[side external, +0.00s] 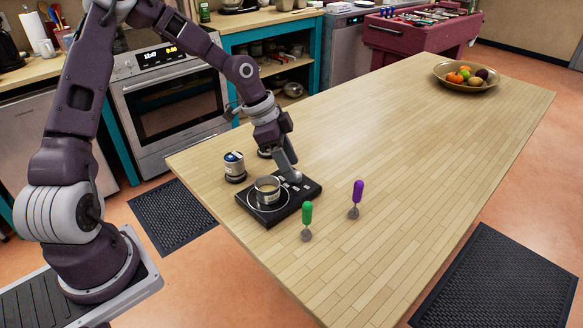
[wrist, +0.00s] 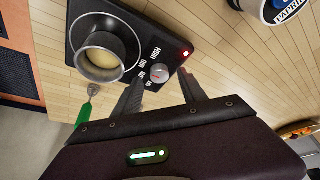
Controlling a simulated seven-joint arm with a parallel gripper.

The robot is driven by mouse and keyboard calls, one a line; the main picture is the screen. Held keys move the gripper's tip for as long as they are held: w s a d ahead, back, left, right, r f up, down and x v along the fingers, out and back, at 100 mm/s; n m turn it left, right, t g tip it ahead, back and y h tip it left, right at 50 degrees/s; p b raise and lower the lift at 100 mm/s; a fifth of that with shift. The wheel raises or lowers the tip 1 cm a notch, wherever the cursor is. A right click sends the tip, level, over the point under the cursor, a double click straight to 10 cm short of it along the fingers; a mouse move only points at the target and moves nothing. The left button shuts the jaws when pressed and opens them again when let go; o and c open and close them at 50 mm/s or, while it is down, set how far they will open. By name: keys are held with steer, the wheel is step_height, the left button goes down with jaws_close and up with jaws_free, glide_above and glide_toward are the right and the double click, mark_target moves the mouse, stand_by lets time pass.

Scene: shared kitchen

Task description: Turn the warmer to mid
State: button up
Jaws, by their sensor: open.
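The warmer (side external: 305,190) is a flat black plate on the wooden table. It also shows in the wrist view (wrist: 128,14), with a round light knob (wrist: 159,73), printed labels including MID and HIGH, and a lit red light (wrist: 186,54). A small metal pot (side external: 267,187) with pale yellow contents stands on its heating ring; the pot also shows in the wrist view (wrist: 102,50). My gripper (wrist: 163,88) is open, its two fingers on either side of the knob in the picture. Whether they touch it, and where the knob points, I cannot tell.
A jar (side external: 234,163) stands left of the warmer, with another dark item behind the warmer, partly hidden. A green-handled tool (side external: 307,215) and a purple-handled tool (side external: 356,196) are at the right. A fruit bowl (side external: 440,76) sits far off; the table between is clear.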

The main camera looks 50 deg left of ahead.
mark_target(280, 179)
steer(key=v, duration=0.5)
steer(key=shift+s+a+r, duration=0.1)
steer(key=shift+r, duration=0.1)
steer(key=s+d+r+n+t+y, duration=0.1)
steer(key=s+d+r+n, duration=0.1)
steer(key=s, duration=0.6)
steer(key=s+d+r+n+y, duration=0.1)
steer(key=s+d+r+n, duration=0.2)
steer(key=s+r, duration=0.3)
steer(key=s+d+r+n+t+y, duration=0.1)
steer(key=s+r+n, duration=0.3)
steer(key=s, duration=0.8)
steer(key=shift+s+d+r+t, duration=0.15)
steer(key=shift+d+r+t, duration=0.15)
steer(key=shift+d+r, duration=0.35)
